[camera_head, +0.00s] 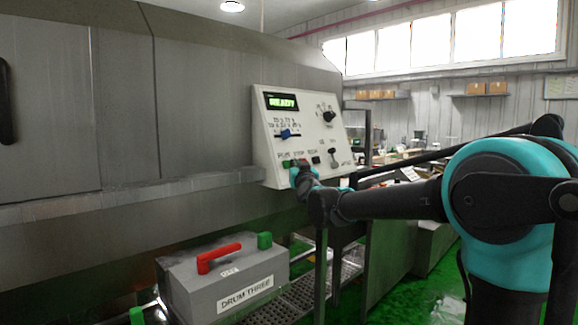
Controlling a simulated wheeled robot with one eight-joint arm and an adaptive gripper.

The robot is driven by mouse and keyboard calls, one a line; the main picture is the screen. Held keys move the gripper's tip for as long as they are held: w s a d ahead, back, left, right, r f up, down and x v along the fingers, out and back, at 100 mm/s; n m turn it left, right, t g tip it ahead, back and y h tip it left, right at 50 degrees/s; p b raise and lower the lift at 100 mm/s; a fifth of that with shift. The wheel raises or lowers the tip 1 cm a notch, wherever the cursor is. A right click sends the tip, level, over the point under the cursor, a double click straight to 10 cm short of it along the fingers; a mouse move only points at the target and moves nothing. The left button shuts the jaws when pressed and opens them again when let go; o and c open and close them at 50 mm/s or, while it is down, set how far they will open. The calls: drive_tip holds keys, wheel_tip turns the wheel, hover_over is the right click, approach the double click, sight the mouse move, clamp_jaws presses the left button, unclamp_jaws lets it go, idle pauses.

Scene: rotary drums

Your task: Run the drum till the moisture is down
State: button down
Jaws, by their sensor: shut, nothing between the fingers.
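A light grey control panel (263,150) is mounted on the front of the large grey drum machine (200,100). Its small screen (282,102) shows green characters too blurred to read surely. Below are a blue slider (287,134) on a marked scale and a black rotary knob (329,116). A green button (286,164) and a dark button (316,160) sit in the lower row, with a dark lever (333,154) at right. My gripper (297,168) is shut and empty at this lower row. It covers the spot between the two buttons; whether it touches cannot be told.
Cluttered benches and shelves stand at the back right; green floor (420,290) shows there.

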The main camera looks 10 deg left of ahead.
drive_tip(key=shift+a, duration=0.1)
drive_tip(key=shift+w+a+f, duration=0.1)
drive_tip(key=shift+w+a, duration=0.1)
